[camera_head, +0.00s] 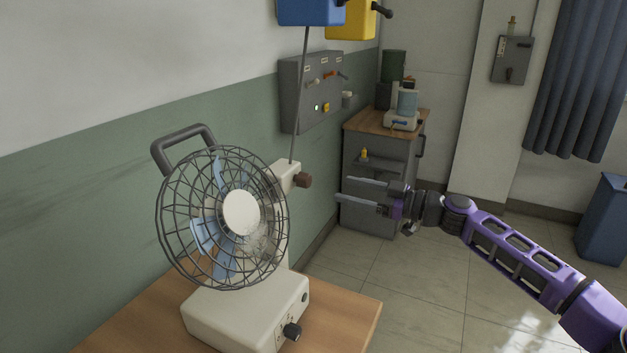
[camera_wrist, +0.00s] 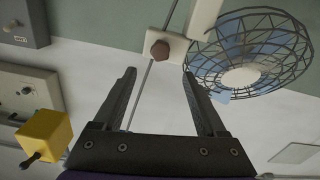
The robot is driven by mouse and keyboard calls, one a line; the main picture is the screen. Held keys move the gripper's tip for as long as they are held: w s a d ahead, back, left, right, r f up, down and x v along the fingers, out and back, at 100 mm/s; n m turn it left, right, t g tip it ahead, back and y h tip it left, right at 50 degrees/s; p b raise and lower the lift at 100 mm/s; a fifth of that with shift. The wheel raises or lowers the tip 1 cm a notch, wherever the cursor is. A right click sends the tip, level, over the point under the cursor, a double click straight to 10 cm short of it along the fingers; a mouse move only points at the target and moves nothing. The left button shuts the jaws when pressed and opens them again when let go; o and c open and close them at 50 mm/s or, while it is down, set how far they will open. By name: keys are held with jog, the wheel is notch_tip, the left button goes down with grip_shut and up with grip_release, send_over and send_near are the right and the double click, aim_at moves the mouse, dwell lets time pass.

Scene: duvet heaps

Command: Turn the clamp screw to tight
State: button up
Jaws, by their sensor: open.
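The clamp screw appears to be the brown knob (camera_head: 304,180) on the cream block beside the fan (camera_head: 241,212), near a thin upright rod (camera_head: 298,110). In the wrist view the brown knob (camera_wrist: 160,50) lies just beyond the fingertips, roughly centred between them. My gripper (camera_head: 340,189) is open and empty, to the right of the knob and apart from it. Its two fingers also show in the wrist view (camera_wrist: 159,76). Whether the screw is tight or loose cannot be told.
The fan stands on a wooden table (camera_head: 350,312); its wire cage (camera_wrist: 248,52) is right of the knob in the wrist view. A grey control panel (camera_head: 313,88) and blue (camera_head: 310,8) and yellow boxes (camera_head: 350,20) are on the wall. A grey cabinet (camera_head: 378,160) stands behind my gripper.

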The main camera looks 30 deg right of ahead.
aim_at(309, 180)
jog(key=x, duration=0.9)
jog(key=shift+w+a+p, duration=0.25)
jog(key=shift+w+p, duration=0.05)
jog(key=shift+p, duration=0.1)
jog(key=shift+c, duration=0.3)
grip_shut()
